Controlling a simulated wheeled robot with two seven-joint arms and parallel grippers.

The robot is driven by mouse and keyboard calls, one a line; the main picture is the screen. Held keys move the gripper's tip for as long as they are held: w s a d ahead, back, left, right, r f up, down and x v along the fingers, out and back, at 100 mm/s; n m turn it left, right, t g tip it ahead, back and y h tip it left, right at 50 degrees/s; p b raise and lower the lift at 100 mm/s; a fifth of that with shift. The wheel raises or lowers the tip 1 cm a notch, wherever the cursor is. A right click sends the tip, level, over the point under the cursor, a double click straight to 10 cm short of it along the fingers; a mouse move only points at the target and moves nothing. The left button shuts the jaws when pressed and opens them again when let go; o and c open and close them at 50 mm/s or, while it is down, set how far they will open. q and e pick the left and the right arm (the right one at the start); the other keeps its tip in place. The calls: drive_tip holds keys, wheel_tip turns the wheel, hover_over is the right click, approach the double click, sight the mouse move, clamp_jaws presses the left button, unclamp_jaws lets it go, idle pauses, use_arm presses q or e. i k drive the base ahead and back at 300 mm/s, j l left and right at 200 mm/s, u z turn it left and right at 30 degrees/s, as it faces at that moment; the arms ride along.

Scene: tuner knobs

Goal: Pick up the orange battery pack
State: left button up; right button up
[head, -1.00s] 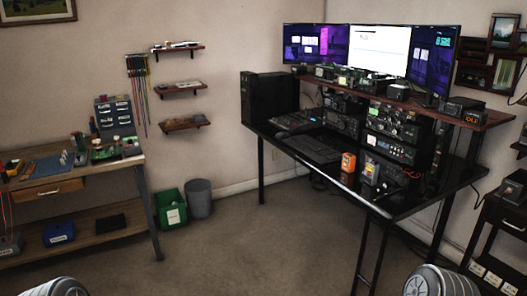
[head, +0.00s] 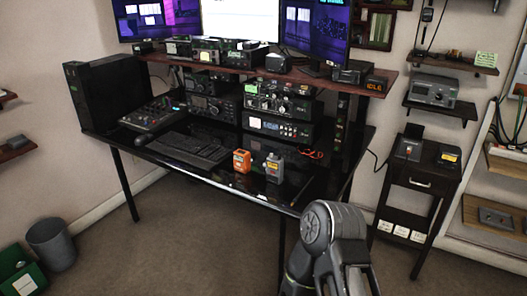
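The orange battery pack (head: 242,161) stands upright near the front edge of the black desk (head: 215,177), right of the keyboard. A grey box-shaped item with an orange label (head: 274,168) stands just right of it, with a small gap. My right arm shows at the bottom, in front of the desk's right front corner. Its gripper is out of the frame. My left gripper is also out of the frame. Nothing touches the battery pack.
A keyboard (head: 187,149) and stacked radios (head: 280,103) fill the desk's left and back. Red-handled pliers (head: 312,154) lie right of the grey item. A dark side stand (head: 418,184) is at the right. A grey bin (head: 51,243) is at lower left. Floor before the desk is clear.

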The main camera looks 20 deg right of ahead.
sight(239, 156)
drive_tip(key=i+j+z, duration=0.1)
drive_tip(key=i+z, duration=0.2)
drive_tip(key=z, duration=0.15)
drive_tip(key=i+j+z, duration=0.2)
drive_tip(key=z, duration=0.25)
drive_tip(key=i+j+z, duration=0.55)
drive_tip(key=j+z, duration=0.3)
drive_tip(key=i+j+z, duration=0.15)
drive_tip(key=j+z, duration=0.15)
drive_tip(key=z, duration=0.15)
